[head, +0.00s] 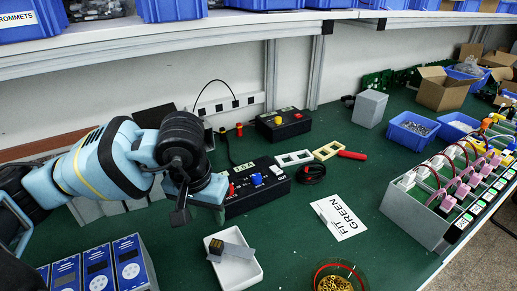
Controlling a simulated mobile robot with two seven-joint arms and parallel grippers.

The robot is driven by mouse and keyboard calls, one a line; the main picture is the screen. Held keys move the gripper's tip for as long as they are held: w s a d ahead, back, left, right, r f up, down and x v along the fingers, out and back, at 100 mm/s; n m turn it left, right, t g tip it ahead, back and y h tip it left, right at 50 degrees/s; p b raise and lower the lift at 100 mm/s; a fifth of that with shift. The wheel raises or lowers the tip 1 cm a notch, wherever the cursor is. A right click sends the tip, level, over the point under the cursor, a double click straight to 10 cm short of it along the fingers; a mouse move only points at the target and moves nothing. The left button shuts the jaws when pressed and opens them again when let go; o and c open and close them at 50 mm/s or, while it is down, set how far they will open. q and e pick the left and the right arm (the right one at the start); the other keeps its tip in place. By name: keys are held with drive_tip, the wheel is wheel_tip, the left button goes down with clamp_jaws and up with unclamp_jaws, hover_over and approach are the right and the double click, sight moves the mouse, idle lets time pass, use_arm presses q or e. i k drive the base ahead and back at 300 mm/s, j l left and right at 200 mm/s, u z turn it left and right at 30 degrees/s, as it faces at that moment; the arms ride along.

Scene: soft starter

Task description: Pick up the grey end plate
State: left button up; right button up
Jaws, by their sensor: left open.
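A small grey flat piece (236,249), which looks like the end plate, lies in a white tray (255,273) at the lower middle of the head view. A small dark block with a brass-coloured top (216,246) sits at its left end; I cannot tell whether they touch. My right gripper is not in view.
Blue meters (98,269) stand at the lower left. A terminal rack (425,217) stands at right. Green mat around the card is clear.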

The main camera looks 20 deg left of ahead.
sight(231, 251)
drive_tip(key=k+l, duration=1.15)
drive_tip(key=k, duration=0.15)
